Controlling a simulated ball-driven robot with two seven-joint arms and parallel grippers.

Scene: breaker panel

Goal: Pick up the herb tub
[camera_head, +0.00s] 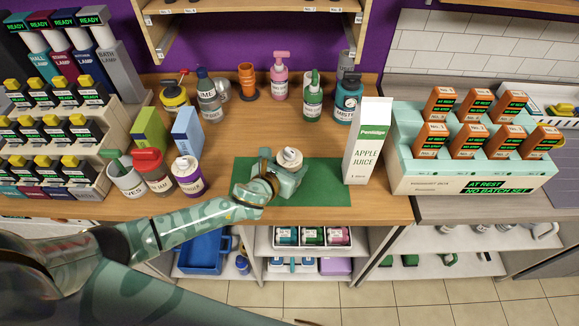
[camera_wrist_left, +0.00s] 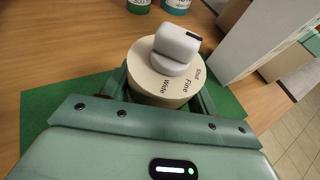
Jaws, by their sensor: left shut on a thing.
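The herb tub (camera_head: 290,157) shows as a round cream top between the fingers of my left gripper (camera_head: 287,178), over the green mat (camera_head: 335,182). In the left wrist view the tub's lid (camera_wrist_left: 160,88) reads "Shut", "Fine" and "Wide" and carries a white knob. My left gripper (camera_wrist_left: 165,100) is shut on the tub, one finger on each side. The gripper hides the tub's lower part, so I cannot tell whether its base touches the mat. My right gripper is not in view.
A tall apple juice carton (camera_head: 368,140) stands close on the right. A purple-labelled jar (camera_head: 187,175) and a red-lidded jar (camera_head: 152,170) stand to the left. Several bottles, including a green one (camera_head: 312,100), stand behind. A teal breaker panel (camera_head: 440,180) is at right.

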